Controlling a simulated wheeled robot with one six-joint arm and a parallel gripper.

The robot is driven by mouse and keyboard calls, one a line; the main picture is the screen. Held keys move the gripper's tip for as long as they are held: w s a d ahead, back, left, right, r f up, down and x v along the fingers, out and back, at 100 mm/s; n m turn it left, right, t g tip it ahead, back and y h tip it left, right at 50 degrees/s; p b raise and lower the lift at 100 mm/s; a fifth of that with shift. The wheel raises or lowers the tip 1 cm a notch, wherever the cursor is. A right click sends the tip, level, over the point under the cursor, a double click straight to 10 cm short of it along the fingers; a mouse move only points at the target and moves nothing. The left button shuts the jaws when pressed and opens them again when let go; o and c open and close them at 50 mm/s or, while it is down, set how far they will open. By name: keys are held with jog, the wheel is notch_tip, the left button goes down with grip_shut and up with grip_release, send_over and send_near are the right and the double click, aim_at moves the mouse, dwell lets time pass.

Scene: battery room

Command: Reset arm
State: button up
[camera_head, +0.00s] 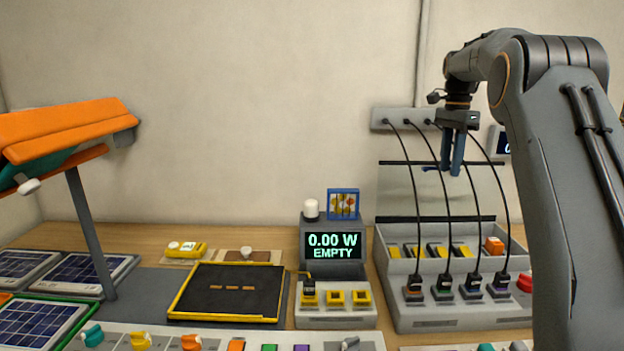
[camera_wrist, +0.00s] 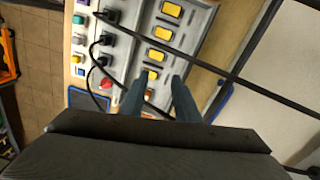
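My gripper (camera_head: 452,152) hangs from my arm at the right of the head view, pointing down, above the grey charging station (camera_head: 455,316). Its two blue-grey fingers look parted with nothing between them. In the wrist view the fingertips (camera_wrist: 160,82) are apart over the station, with a yellow-topped slot and an orange block beyond them. Black cables hang around the gripper from a wall strip (camera_head: 400,118) to plugs (camera_head: 443,288) standing in the station's front row. I cannot tell whether a cable touches the fingers.
Solar panels (camera_head: 88,272) and an orange lamp (camera_head: 70,125) stand at the left. A row of switches (camera_head: 190,342) runs along the front. A clear panel rises behind the station.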

jog(key=s+a+f+n, duration=0.5)
jog(key=s+a+f, duration=0.1)
jog(key=s, duration=0.6)
jog(key=s+a+f+n+t+b, duration=0.1)
jog(key=s+a+f+n, duration=0.4)
jog(key=s+f, duration=0.4)
jog(key=s+a+f+n+t, duration=0.1)
jog(key=s+a+f+n, duration=0.5)
jog(key=s, duration=1)
jog(key=shift+a+f+b, duration=0.3)
jog(key=shift+a+f, duration=0.45)
